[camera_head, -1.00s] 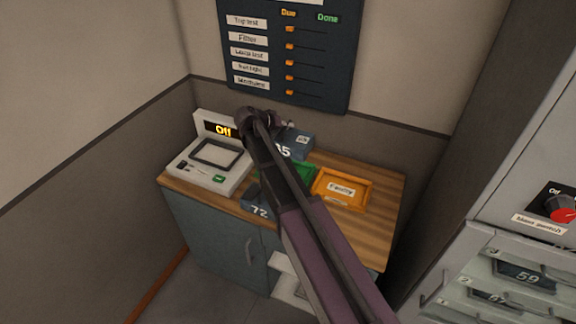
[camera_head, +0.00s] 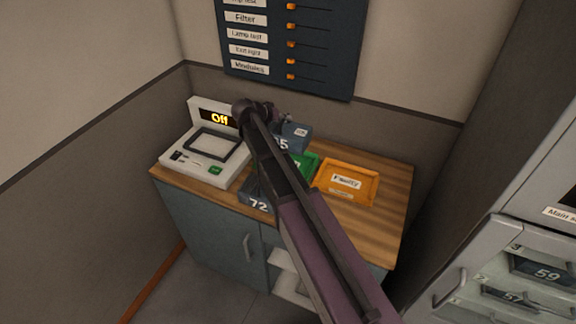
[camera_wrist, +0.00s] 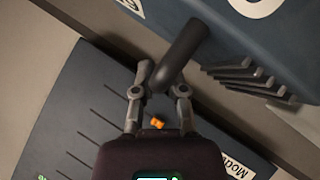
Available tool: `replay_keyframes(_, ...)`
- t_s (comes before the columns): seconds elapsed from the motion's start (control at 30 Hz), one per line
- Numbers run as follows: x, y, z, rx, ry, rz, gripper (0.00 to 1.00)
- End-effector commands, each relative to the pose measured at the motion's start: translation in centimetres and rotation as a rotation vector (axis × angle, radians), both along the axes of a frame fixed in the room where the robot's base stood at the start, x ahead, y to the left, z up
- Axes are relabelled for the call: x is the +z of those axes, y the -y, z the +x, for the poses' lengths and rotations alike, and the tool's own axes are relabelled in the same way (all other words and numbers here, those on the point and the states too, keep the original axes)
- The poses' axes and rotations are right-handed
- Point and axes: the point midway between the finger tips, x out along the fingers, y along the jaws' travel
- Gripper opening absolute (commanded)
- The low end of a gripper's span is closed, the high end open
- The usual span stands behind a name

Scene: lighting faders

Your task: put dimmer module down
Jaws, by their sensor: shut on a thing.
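The dimmer module (camera_head: 294,136) is a blue-grey block with a white number ending in 5, partly hidden by my arm. In the wrist view, the module (camera_wrist: 235,38) fills the upper right, with fins and a dark round handle (camera_wrist: 184,50). My gripper (camera_wrist: 163,78) is shut on that handle; in the head view it is mostly hidden behind my arm. The module appears just behind the green tray (camera_head: 309,160); I cannot tell if it touches anything below. The orange tray (camera_head: 330,202), labelled Faulty, lies to the right on the wooden counter (camera_head: 390,190).
A white tester (camera_head: 218,173) with a display reading Off stands at the counter's left. Another module (camera_head: 258,203), marked 72, is at the front, partly behind my arm. A slider board (camera_head: 335,55) hangs on the wall. The counter's right end is clear. A module rack (camera_head: 520,285) stands at right.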

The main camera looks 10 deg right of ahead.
Motion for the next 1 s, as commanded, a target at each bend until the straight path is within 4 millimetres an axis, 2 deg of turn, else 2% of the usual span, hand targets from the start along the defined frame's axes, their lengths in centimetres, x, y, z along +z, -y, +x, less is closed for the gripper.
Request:
replay_keyframes(0.1, -0.6, 0.2, 0.0, -0.001, -0.001, -0.003, 0.0)
replay_keyframes(0.67, -0.9, 0.4, 0.0, -0.005, -0.002, -0.003, 0.0)
replay_keyframes(1.0, -3.3, 0.5, 0.0, -0.006, -0.001, -0.003, 0.0)
